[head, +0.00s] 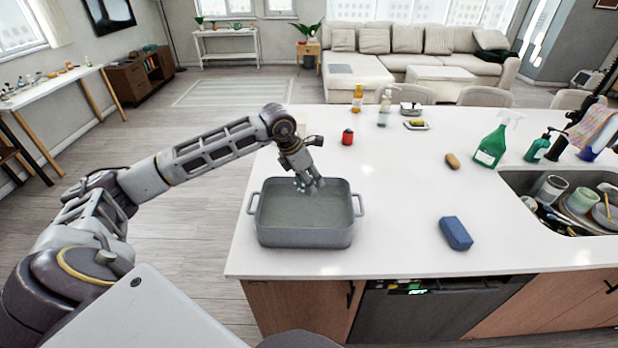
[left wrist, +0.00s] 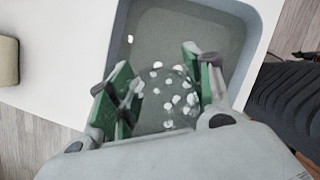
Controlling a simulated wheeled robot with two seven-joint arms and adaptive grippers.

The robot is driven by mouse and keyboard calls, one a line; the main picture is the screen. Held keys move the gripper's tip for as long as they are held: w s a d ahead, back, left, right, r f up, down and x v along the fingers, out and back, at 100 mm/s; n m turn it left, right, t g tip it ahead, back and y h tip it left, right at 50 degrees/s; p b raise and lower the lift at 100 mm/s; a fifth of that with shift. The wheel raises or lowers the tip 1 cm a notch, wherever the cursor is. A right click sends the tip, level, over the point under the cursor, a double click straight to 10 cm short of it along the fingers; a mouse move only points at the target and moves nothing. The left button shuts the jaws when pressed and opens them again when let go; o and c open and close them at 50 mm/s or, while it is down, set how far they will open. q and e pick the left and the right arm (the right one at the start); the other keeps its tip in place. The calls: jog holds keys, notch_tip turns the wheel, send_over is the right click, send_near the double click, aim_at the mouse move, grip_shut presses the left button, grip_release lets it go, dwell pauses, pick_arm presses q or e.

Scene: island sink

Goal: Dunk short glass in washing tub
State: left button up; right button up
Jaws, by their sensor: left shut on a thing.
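The washing tub (head: 304,237) is a grey rectangular basin with two side handles, holding greyish water, near the left end of the white island. My left gripper (head: 308,184) points down over the tub's far part. In the left wrist view my left gripper (left wrist: 160,80) has its green-padded fingers apart, shut on the short glass (left wrist: 157,97). The glass is clear and its outline is hard to make out. White bubbles or suds show around it and between the fingers. I cannot tell how deep the glass sits in the water. My right gripper is not in view.
A green spray bottle (head: 491,146) stands near the sink (head: 518,184), which is full of dishes. The counter just right of the tub is clear.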

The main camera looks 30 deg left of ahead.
pick_arm(q)
jog(key=shift+f, duration=0.2)
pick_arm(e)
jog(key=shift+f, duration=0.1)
pick_arm(q)
jog(key=shift+f+b, duration=3.15)
jog(key=shift+f, duration=2)
jog(key=shift+f+b, duration=0.4)
jog(key=shift+f, duration=0.05)
jog(key=shift+f+b, duration=0.45)
jog(key=shift+f, duration=0.35)
jog(key=shift+b, duration=0.3)
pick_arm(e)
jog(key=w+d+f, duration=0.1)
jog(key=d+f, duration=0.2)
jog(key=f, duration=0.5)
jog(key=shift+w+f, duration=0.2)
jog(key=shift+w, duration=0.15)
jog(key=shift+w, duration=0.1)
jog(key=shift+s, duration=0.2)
